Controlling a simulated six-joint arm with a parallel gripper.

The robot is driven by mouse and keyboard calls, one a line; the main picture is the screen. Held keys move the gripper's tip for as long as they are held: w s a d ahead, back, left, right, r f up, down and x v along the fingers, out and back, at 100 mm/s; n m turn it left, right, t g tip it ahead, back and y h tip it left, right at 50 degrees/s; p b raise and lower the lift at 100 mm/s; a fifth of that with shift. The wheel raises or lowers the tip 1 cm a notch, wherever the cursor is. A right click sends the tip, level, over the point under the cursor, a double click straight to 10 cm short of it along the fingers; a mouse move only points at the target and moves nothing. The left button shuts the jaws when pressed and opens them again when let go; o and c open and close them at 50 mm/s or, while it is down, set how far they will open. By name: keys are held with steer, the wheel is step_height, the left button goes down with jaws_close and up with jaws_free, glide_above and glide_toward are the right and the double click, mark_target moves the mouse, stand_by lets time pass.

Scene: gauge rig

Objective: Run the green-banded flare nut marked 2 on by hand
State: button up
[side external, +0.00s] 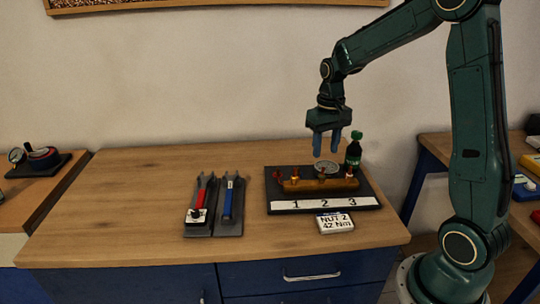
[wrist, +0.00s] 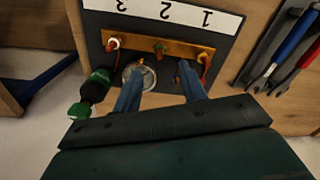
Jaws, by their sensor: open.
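A brass manifold bar (side external: 318,185) stands on a dark board behind a white strip numbered 1, 2, 3. It also shows in the wrist view (wrist: 183,50). At its middle, by number 2, a small fitting with a greenish tint (wrist: 160,48) stands up; I take it for the green-banded flare nut, though it is too small to see its thread or seating. My gripper (side external: 326,148) is open and empty above the bar, its blue fingers pointing down. In the wrist view the fingertips (wrist: 160,68) are spread to either side of the middle fitting's line, apart from it.
A round gauge (wrist: 142,76) sits behind the bar, close to one finger. A dark bottle with a green cap (side external: 354,150) stands beside it. A card reading NUT 2, 42 Nm (side external: 335,223) lies in front. Red (side external: 199,195) and blue (side external: 228,199) handled wrenches lie to the left.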

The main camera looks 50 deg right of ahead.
mark_target(323, 169)
steer(key=shift+f, duration=3.95)
jaws_close()
steer(key=shift+m, duration=0.4)
steer(key=m, duration=0.4)
steer(key=shift+r, duration=0.1)
steer(key=m, duration=0.5)
steer(key=shift+m, duration=0.3)
